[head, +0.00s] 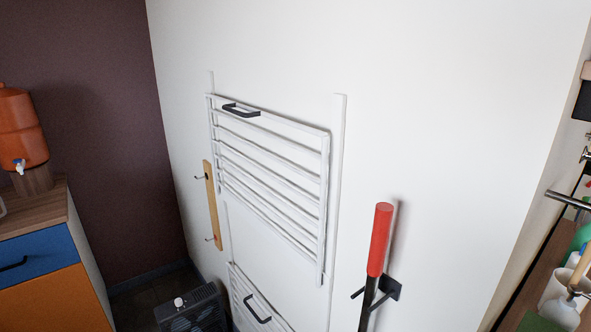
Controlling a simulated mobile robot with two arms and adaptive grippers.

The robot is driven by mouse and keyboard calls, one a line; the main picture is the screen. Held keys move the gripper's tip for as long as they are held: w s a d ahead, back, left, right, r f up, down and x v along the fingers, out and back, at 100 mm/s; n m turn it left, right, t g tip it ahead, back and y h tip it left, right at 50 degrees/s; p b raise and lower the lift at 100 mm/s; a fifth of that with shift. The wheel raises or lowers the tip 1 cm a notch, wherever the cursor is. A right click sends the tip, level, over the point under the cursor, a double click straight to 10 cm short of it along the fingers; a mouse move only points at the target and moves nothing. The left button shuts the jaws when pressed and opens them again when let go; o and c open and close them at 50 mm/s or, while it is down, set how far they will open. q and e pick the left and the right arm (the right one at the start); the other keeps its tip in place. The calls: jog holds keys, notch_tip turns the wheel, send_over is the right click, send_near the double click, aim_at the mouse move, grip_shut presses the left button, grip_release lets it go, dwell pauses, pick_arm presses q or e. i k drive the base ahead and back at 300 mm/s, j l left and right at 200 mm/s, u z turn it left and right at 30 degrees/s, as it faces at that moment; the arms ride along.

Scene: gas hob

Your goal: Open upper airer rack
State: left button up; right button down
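The upper airer rack (268,172) is a white slatted frame mounted on the white wall. It lies folded close to the wall. A black handle (241,110) sits at its top edge, left of the middle. The lower airer rack (240,305) shows below it, with its own black handle (257,309), and is cut off by the bottom of the view. Neither of my grippers shows in the head view.
A wooden strip with hooks (211,205) hangs left of the rack. A red-handled tool (380,240) hangs in a black wall holder on the right. A dark heater-like box (191,308) stands low at left. A cabinet (40,262) with an orange dispenser (21,125) is far left.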

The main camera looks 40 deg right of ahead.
aim_at(254, 113)
jog(key=z, duration=0.95)
